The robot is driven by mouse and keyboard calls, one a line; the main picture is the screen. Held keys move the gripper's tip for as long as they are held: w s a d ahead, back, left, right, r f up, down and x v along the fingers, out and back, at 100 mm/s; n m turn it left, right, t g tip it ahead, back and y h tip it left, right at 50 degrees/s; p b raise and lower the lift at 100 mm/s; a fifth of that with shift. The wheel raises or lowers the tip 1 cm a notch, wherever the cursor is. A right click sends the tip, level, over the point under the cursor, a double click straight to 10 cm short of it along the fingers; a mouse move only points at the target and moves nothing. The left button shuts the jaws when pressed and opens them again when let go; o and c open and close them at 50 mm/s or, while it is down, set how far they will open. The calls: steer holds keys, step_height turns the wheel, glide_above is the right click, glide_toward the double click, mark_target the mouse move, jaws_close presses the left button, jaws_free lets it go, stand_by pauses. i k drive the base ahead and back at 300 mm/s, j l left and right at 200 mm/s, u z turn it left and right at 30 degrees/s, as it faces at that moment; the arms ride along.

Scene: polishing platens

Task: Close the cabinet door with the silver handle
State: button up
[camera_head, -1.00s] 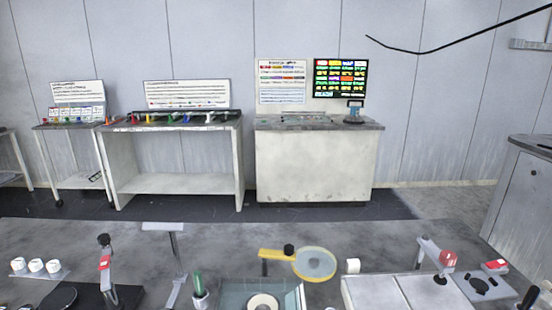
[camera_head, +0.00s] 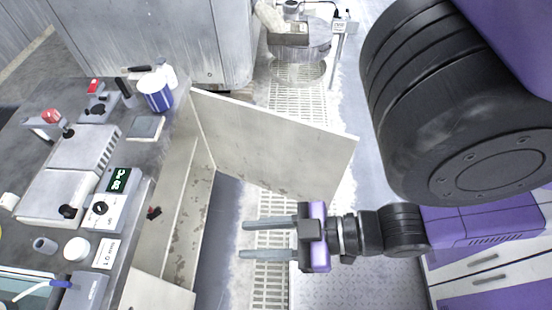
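A pale, worn cabinet door (camera_head: 265,145) stands wide open from the bench cabinet at the left, its free edge reaching right toward the aisle. The cabinet's inside (camera_head: 185,220) shows beside it. No silver handle shows on the face of the door that I see. My gripper (camera_head: 241,240) is in the lower middle, below the door in the picture, with its two grey fingers pointing left. The fingers are apart with nothing between them. The gripper appears clear of the door. A second pale panel (camera_head: 155,292) shows at the bottom; I cannot tell whether it is a door.
A grey cabinet (camera_head: 150,40) stands behind. The floor grating (camera_head: 271,285) below the gripper is clear.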

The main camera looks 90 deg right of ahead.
mark_target(296, 160)
steer(key=k+j+u, duration=0.15)
steer(key=k, duration=0.8)
steer(key=k+l, duration=0.25)
steer(key=l, duration=0.2)
steer(key=k+l+u, duration=0.1)
steer(key=l, duration=0.35)
steer(key=k+l+u, duration=0.1)
steer(key=k+l, duration=0.35)
steer(key=l, duration=0.4)
steer(key=k+l, duration=0.1)
steer(key=l, duration=0.35)
steer(key=k+l+u, duration=0.1)
steer(key=l, duration=0.4)
steer(key=k+l, duration=0.1)
steer(key=l, duration=0.4)
steer(key=k+l, duration=0.1)
steer(key=l, duration=0.35)
